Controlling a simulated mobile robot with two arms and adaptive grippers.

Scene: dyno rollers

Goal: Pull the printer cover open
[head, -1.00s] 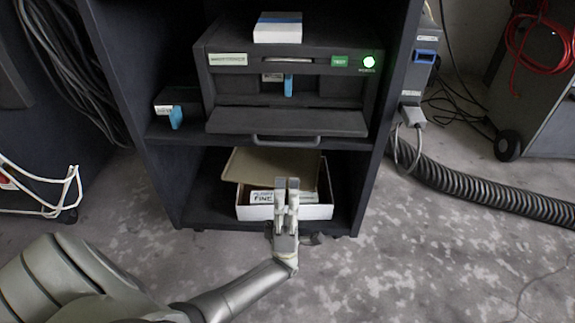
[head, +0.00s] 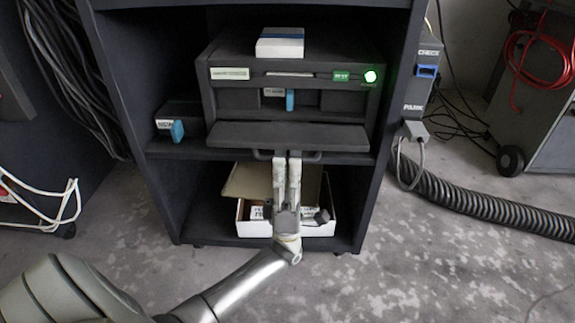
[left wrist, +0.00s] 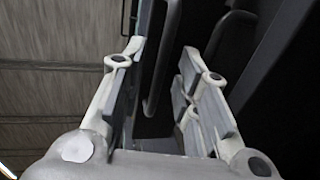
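The black printer (head: 225,97) stands on the upper shelf of a dark cabinet. Its front cover (head: 250,133) is a flap folded down and outward, with the inside of the printer showing behind it. A bar handle (head: 312,157) runs along the cover's lower front edge. My left gripper (head: 287,160) points up at the middle of this handle and hides part of it. In the left wrist view the fingers (left wrist: 157,75) are apart, with the handle bar (left wrist: 160,65) showing between them; contact cannot be told. My right gripper does not show.
A white and blue box (head: 281,42) lies on top of the printer. A small box with a blue tab (head: 176,131) is left of it. An open white carton (head: 256,229) stands on the lower shelf behind my left gripper. A ribbed hose (head: 470,203) crosses the floor at right.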

